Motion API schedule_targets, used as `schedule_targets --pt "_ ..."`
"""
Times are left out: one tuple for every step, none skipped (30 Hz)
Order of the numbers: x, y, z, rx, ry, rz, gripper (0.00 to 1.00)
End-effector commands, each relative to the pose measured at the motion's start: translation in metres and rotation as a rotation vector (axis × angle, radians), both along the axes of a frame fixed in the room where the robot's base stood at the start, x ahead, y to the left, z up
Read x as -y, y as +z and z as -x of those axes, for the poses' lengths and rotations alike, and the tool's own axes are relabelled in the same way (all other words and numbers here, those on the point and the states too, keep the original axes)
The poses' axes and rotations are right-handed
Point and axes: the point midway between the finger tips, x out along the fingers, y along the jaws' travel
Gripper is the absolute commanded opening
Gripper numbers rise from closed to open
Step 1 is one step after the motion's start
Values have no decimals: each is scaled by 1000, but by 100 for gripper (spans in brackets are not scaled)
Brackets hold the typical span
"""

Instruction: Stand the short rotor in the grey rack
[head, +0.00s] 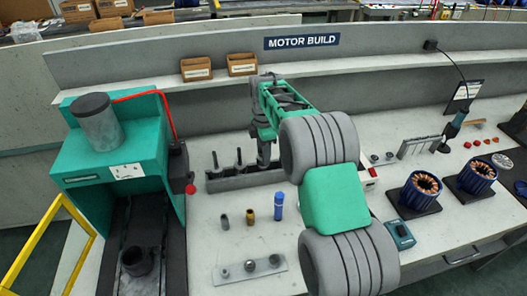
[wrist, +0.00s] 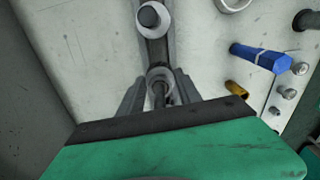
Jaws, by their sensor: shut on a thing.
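My gripper (wrist: 160,98) is shut on a grey rotor with a thin shaft (wrist: 159,88), which I take to be the short rotor. Its length is mostly hidden. In the head view my gripper (head: 264,163) points down at the right part of the long grey rack (head: 222,184). The held rotor is over or in the rack; I cannot tell whether it is seated. Two dark rotors with thin upright shafts stand in the rack to the left, one at the left end (head: 215,162) and one nearer (head: 238,160). One round rotor end (wrist: 150,16) shows ahead in the wrist view.
A plate with studs (head: 228,274) lies nearer. A green press (head: 110,150) stands left. Copper-wound stators (head: 421,189) stand right.

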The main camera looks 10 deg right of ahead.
Motion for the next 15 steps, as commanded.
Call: schedule_targets --pt "0 -1 -1 3 0 0 0" --pt "0 -2 -1 3 0 0 0" --pt "0 -3 -1 3 0 0 0" --pt "0 -4 -1 3 0 0 0" --pt "0 -4 -1 3 0 0 0" --pt "0 -6 -1 3 0 0 0" --pt "0 -6 -1 3 0 0 0" --pt "0 -7 -1 3 0 0 0" --pt "0 -8 -1 3 0 0 0" --pt "0 -9 -1 3 0 0 0" --pt "0 -10 -1 3 0 0 0" --pt "0 -11 -1 2 0 0 0" --pt "0 -12 -1 2 0 0 0" --pt "0 -13 -1 2 0 0 0" --pt "0 -14 -1 2 0 0 0"
